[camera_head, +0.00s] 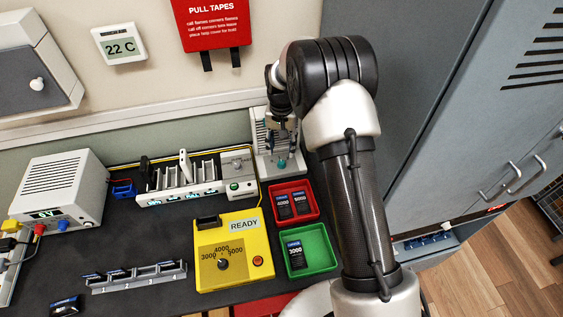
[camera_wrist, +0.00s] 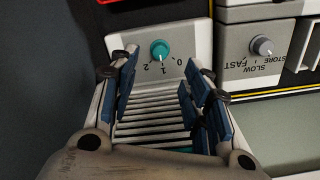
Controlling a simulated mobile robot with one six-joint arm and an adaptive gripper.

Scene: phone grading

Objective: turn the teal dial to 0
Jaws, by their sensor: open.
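The teal dial (camera_wrist: 159,48) sits on the sloped front of a pale grey unit (camera_wrist: 187,33), with the marks 0, 1 and 2 around it, upside down in the wrist view. Its pale pointer line seems to be at the 1. The dial also shows in the head view (camera_head: 282,163), low on the grey unit by the back wall. My gripper (camera_wrist: 163,78) is open and empty, its fingers apart on either side of the unit's ribbed part, with the dial just beyond the fingertips. In the head view my gripper (camera_head: 284,133) is above the dial, partly hidden by my arm.
A grey SLOW/FAST knob (camera_wrist: 262,46) is on a neighbouring unit. A slotted rack (camera_head: 180,193) stands left of the dial unit. A red tray (camera_head: 311,212), a green tray (camera_head: 325,262) and a yellow READY tester (camera_head: 207,277) lie nearer. A tall grey cabinet (camera_head: 420,60) is at right.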

